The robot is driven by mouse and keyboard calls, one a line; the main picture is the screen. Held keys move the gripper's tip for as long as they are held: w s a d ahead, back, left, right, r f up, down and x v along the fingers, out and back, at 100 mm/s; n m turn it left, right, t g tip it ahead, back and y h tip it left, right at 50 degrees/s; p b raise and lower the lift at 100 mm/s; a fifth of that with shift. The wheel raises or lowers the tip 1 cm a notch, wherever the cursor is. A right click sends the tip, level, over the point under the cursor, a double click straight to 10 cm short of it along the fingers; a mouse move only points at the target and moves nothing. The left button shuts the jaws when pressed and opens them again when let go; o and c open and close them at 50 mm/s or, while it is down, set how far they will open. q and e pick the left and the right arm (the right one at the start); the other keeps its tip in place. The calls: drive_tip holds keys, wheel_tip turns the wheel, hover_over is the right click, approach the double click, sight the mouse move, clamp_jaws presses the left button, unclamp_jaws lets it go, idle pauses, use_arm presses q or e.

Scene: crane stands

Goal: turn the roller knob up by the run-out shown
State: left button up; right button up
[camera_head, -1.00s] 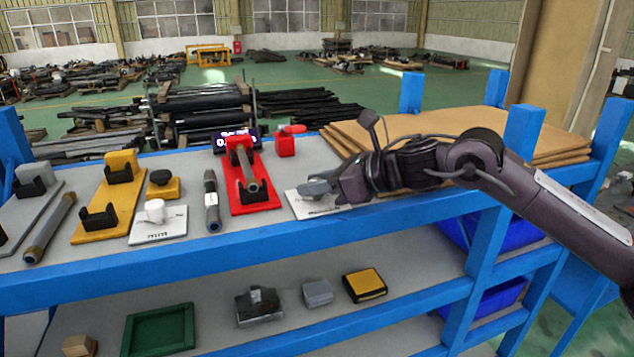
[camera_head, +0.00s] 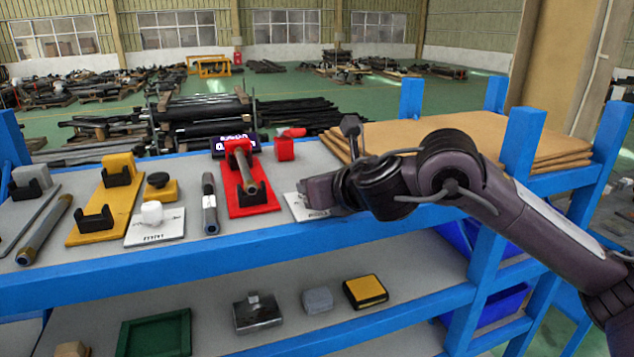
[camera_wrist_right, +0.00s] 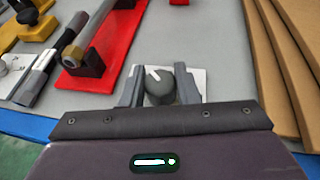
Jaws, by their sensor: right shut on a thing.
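A dark grey roller knob (camera_wrist_right: 158,90) with a white pointer line stands on a white plate (camera_wrist_right: 200,82) in the right wrist view. The pointer line leans up and slightly left. My right gripper (camera_wrist_right: 159,84) is shut on the knob, one finger on each side. In the head view my right gripper (camera_head: 308,198) covers the knob, and only part of the plate (camera_head: 296,208) shows. A red stand (camera_head: 247,196) holds a grey bar (camera_head: 243,170). A dark display (camera_head: 222,147) stands behind it, its digits partly hidden. My left gripper is not in view.
A second plate with a white knob (camera_head: 151,212), a yellow stand (camera_head: 106,205) and a dark rod (camera_head: 210,205) are left of the red stand. Brown boards (camera_head: 460,138) lie close on the right. A red block (camera_head: 285,150) stands behind.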

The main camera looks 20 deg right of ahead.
drive_tip(key=shift+r+m+h+p, duration=0.2)
drive_tip(key=shift+m+h+p, duration=0.15)
drive_tip(key=shift+m+h, duration=0.2)
drive_tip(key=o, duration=1)
drive_tip(key=shift+f, duration=0.15)
drive_tip(key=v, duration=0.7)
drive_tip(key=shift+s+b, duration=0.35)
drive_tip(key=shift+s, duration=0.05)
